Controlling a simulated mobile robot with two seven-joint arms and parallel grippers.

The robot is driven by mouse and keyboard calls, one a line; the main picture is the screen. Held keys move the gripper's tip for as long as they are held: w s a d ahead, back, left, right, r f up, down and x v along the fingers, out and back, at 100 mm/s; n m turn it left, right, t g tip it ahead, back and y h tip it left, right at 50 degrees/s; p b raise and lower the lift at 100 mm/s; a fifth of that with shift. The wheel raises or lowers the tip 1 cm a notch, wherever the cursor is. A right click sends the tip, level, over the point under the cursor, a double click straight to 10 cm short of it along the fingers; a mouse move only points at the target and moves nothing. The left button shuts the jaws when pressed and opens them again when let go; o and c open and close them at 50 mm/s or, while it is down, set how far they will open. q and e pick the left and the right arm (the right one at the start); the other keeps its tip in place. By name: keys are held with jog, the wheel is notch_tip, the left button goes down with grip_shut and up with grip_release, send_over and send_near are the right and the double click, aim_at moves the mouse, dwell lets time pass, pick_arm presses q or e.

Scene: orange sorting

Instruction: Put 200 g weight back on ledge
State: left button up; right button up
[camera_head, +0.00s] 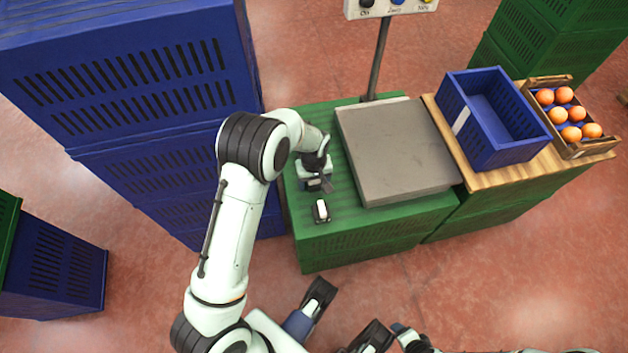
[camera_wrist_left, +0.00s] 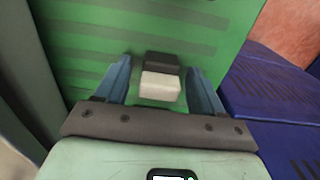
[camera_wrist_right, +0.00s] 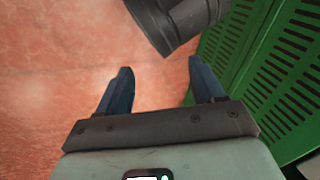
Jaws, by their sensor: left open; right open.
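A small weight (camera_head: 321,210), black with a white face, stands on the green crate top (camera_head: 341,230) left of the grey scale plate. My left gripper (camera_head: 318,184) points down over this green ledge, just behind that weight. In the left wrist view, a white and dark block (camera_wrist_left: 160,86) lies between the open, parted fingers of my left gripper (camera_wrist_left: 160,72). I cannot tell whether the fingers touch it, and no mass marking is readable. My right gripper (camera_wrist_right: 160,82) is open and empty above the red floor.
The scale plate (camera_head: 395,150) has nothing on it; its display (camera_head: 390,8) is cut off above. A blue crate (camera_head: 470,143) and a wooden box of oranges (camera_head: 548,85) stand at right. Tall blue crates (camera_head: 110,75) rise at left.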

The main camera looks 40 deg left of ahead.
pick_arm(q)
notch_tip(320, 180, up, 12)
jog(key=p, duration=0.3)
jog(key=shift+r, duration=0.15)
pick_arm(e)
jog(key=s+a+r+g, duration=0.1)
jog(key=s+a+r, duration=0.1)
jog(key=s, duration=0.3)
jog(key=shift+a+r+g+y, duration=0.2)
jog(key=shift+r+g+y, duration=0.2)
jog(key=shift+r, duration=0.45)
